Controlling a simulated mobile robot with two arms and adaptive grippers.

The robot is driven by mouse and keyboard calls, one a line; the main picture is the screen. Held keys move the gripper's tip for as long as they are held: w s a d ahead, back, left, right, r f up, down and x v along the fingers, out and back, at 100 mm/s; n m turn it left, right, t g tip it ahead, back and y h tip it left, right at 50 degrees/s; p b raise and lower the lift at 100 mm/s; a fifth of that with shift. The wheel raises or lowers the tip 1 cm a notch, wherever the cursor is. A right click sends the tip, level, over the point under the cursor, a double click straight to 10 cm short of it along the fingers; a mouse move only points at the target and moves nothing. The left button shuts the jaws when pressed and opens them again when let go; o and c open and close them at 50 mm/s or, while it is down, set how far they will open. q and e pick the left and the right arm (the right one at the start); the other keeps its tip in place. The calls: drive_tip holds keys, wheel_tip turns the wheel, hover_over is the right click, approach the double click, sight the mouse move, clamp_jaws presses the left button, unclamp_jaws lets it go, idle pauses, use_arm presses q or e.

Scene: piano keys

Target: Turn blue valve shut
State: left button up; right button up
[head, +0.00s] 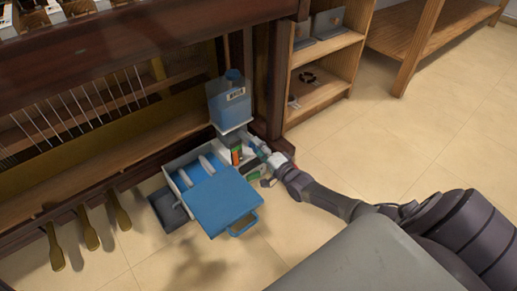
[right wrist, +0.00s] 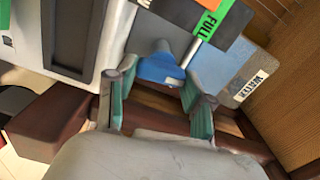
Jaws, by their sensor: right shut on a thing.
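The blue valve (right wrist: 160,68) shows in the right wrist view as a small blue handle on the side of a white machine (right wrist: 62,38). My right gripper (right wrist: 158,82) has its teal-padded fingers on either side of the valve and is shut on it. In the head view my right gripper (head: 262,166) is at the right side of the machine, below the blue bottle, and hides most of the valve. My left gripper is not in view.
The white machine has a blue tray (head: 220,200) with a handle, pulled out at its front. The piano (head: 120,165) with brass pedals (head: 89,230) is at the left. A wooden shelf (head: 322,92) is at the back right. The floor at right is clear.

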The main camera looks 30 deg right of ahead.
drive_tip(key=shift+f+m, duration=0.1)
drive_tip(key=shift+m, duration=0.7)
drive_tip(key=o, duration=1.2)
drive_tip(key=shift+c, duration=0.2)
drive_tip(key=s+d, duration=0.1)
drive_tip(key=s, duration=1.1)
